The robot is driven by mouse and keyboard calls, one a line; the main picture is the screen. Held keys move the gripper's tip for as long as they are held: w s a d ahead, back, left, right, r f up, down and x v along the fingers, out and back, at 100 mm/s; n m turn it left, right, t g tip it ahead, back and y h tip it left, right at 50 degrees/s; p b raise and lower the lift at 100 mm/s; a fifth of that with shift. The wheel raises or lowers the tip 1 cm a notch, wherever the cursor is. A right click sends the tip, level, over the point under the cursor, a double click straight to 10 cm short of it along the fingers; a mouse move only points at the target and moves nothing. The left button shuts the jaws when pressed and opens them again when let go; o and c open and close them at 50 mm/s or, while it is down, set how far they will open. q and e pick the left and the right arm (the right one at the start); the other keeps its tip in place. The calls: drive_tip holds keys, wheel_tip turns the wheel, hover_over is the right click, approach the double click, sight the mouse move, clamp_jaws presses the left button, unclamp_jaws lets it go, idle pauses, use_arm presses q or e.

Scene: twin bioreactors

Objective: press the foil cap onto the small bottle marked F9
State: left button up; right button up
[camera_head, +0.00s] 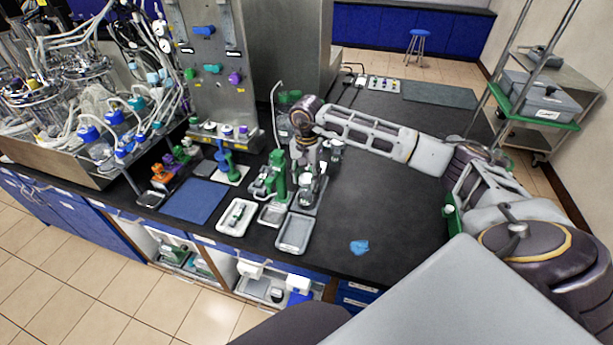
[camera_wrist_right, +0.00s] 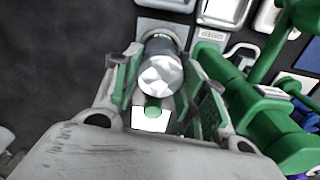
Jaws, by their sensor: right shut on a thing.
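My right gripper (camera_head: 308,172) points down over the back part of the black bench, beside a green stand (camera_head: 278,176). In the right wrist view its fingers (camera_wrist_right: 162,64) are shut on the crinkled silver foil cap (camera_wrist_right: 160,78). A grey round body shows just past the foil; I cannot tell whether it is the cap's skirt or the bottle under it. The small bottle marked F9 cannot be picked out, as no such mark is readable and the gripper hides the spot below. My left gripper is not in view.
Green upright equipment (camera_wrist_right: 235,100) stands close to the right finger in the wrist view. Grey tray (camera_head: 294,233) and white tray (camera_head: 236,217) lie near the bench's front edge.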

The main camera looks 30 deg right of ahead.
idle(0.4)
drive_tip(key=o, duration=0.8)
drive_tip(key=shift+c, duration=0.2)
drive_tip(key=shift+o, duration=0.5)
drive_tip(key=o, duration=0.4)
drive_tip(key=shift+r, duration=0.1)
drive_tip(key=shift+r+p, duration=1.6)
drive_tip(key=shift+r, duration=1.85)
drive_tip(key=shift+c, duration=0.4)
clamp_jaws()
